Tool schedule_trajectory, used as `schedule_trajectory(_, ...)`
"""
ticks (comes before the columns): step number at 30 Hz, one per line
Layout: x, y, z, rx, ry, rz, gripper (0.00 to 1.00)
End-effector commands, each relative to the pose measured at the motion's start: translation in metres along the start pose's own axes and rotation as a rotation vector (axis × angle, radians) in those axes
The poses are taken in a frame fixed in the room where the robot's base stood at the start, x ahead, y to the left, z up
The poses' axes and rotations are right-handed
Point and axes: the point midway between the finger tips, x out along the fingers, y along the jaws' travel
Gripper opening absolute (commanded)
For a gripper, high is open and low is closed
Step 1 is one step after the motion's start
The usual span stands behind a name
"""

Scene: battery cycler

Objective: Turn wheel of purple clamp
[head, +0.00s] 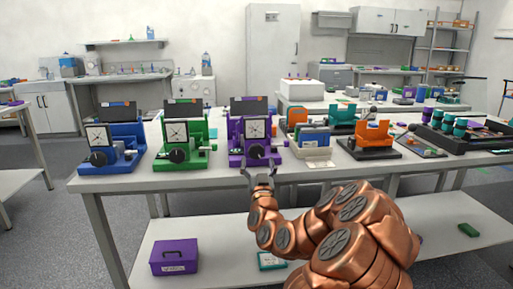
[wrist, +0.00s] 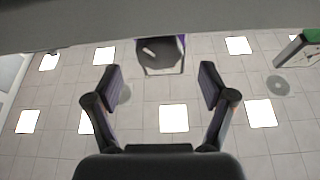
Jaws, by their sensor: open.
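The purple clamp (head: 235,148) stands upright near the front edge of the table, with a square dial on its upper front. Its dark round wheel (head: 256,151) faces me at the lower right of the clamp. My gripper (head: 260,172) is open and empty, just in front of and below the wheel, apart from it. In the wrist view my two fingers (wrist: 160,82) are spread wide. A dark block with a rounded part (wrist: 160,53) and a sliver of purple show beyond the fingertips, between them. I cannot tell exactly which part of the clamp it is.
A green clamp (head: 184,143) and a blue clamp (head: 110,147) stand to the left. To the right are a beige-and-blue fixture (head: 309,142) and an orange fixture (head: 371,138). The table's front edge (head: 215,176) lies close to my gripper. A purple box (head: 174,257) sits on the lower shelf.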

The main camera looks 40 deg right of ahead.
Motion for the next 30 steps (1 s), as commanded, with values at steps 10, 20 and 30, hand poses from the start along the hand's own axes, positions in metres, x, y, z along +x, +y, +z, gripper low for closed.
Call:
schedule_trajectory(10,0.032,0.0,-0.001,0.001,0.005,0.001,0.82)
schedule_trajectory(20,0.047,0.0,0.0,0.0,0.001,0.001,0.82)
schedule_trajectory(30,0.047,0.001,0.0,0.0,0.001,0.001,0.77)
